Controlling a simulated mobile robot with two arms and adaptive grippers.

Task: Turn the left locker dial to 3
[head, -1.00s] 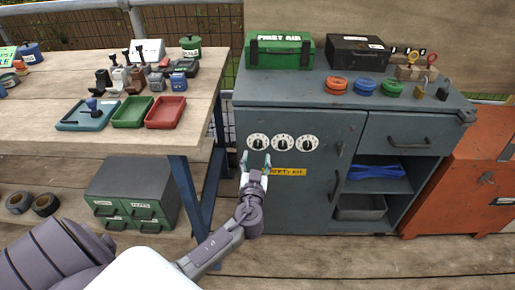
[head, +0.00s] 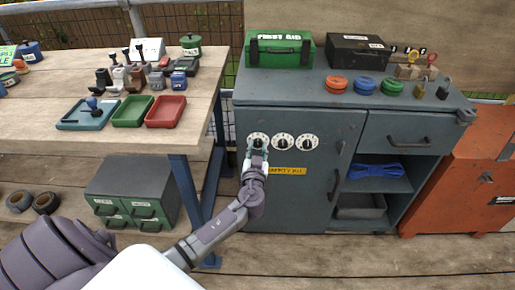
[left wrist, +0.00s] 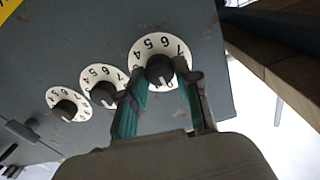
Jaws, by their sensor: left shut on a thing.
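The left locker dial (head: 258,138) is a white numbered disc with a dark knob on the grey locker's (head: 330,130) front, leftmost of three in the head view. In the left wrist view it is the nearest, largest dial (left wrist: 148,45), seen turned over. My left gripper (head: 258,148) is at this dial. In the left wrist view its teal-lined fingers (left wrist: 160,74) are shut on the dark knob, one on each side. Figures 4 to 7 show on the disc; the fingers cover part of the rest. My right gripper is not in view.
The middle dial (head: 283,142) and right dial (head: 308,143) sit close beside the left one. A yellow label (head: 288,170) is below them. A wooden workbench (head: 60,75) with trays stands to the left, and an orange cabinet (head: 470,160) to the right.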

